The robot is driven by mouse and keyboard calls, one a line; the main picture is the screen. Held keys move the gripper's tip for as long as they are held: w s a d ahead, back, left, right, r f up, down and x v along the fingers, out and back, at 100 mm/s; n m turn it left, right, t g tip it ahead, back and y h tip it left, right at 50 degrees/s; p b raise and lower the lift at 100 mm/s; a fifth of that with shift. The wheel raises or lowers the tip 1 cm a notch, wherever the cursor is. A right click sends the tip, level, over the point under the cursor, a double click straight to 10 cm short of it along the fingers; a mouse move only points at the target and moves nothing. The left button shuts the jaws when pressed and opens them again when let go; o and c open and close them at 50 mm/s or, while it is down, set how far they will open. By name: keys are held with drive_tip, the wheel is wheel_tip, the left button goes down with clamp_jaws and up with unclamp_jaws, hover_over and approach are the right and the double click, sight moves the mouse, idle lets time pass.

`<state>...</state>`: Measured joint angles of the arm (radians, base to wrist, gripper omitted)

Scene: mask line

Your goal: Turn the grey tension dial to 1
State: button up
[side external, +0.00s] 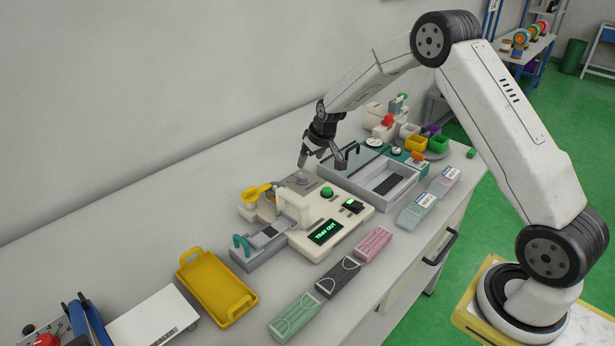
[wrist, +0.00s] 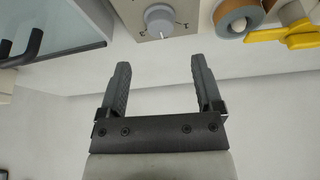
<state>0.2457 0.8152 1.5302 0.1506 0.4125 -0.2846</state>
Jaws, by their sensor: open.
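The grey tension dial (wrist: 160,20) sits on a beige panel at the top of the wrist view, with a white pointer line on it and small marks around it. In the side view the dial (side external: 302,177) is at the back of the cream machine (side external: 346,222). My gripper (wrist: 157,66) is open and empty, its two fingers apart and short of the dial in the wrist view. In the side view my gripper (side external: 321,162) hangs just above and beside the dial.
A grey tray (side external: 408,192) stands right of the machine. A yellow lever (side external: 255,192) and a tape roll (wrist: 238,16) are near the dial. A yellow tray (side external: 213,285) and pink, black and green masks (side external: 337,277) lie in front. A green button (side external: 327,192) and a lit "TRAY OUT" display (side external: 325,232) are on the machine.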

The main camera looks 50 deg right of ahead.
sight(303, 175)
drive_tip(key=shift+x, duration=3.7)
clamp_jaws()
